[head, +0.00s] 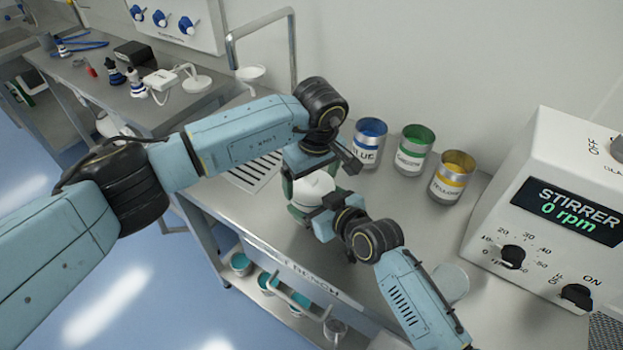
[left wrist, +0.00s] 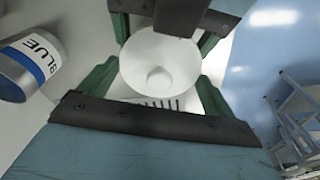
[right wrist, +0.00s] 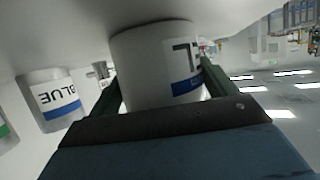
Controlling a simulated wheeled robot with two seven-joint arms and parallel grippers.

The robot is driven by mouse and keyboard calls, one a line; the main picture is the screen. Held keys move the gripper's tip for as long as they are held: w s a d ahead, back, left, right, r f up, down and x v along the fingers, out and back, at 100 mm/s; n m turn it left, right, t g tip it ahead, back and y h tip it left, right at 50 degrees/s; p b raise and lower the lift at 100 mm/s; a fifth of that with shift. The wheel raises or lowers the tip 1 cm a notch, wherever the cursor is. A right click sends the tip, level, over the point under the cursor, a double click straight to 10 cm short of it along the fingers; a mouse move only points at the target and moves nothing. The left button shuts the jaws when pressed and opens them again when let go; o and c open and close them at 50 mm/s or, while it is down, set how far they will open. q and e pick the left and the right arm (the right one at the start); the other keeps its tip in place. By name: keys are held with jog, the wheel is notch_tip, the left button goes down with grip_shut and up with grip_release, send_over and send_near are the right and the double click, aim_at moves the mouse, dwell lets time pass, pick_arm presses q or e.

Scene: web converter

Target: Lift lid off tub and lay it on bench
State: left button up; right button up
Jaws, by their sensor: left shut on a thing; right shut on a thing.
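A white tub (right wrist: 155,65) with a blue-striped label stands on the bench (head: 415,225), seen upside down in the right wrist view. My right gripper (right wrist: 158,85) is shut on it, with a green finger on each side. The white round lid (left wrist: 160,62) with a small knob shows from above in the left wrist view. My left gripper (left wrist: 158,75) is shut on the lid, its fingers on both sides. In the head view both grippers hide most of the tub and lid, a white patch (head: 313,186). I cannot tell whether lid and tub touch.
A blue can (head: 369,143), a green can (head: 413,150) and a yellow can (head: 452,178) stand behind, near the wall. A white stirrer box (head: 550,190) stands at the right. A slotted drain (head: 255,172) lies to the left. Bench between tub and stirrer is mostly clear.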

aim_at(310, 177)
pick_arm(q)
jog(key=shift+r, duration=0.6)
jog(key=shift+r, duration=2)
pick_arm(e)
jog(key=o, duration=1.3)
jog(key=shift+c, duration=0.2)
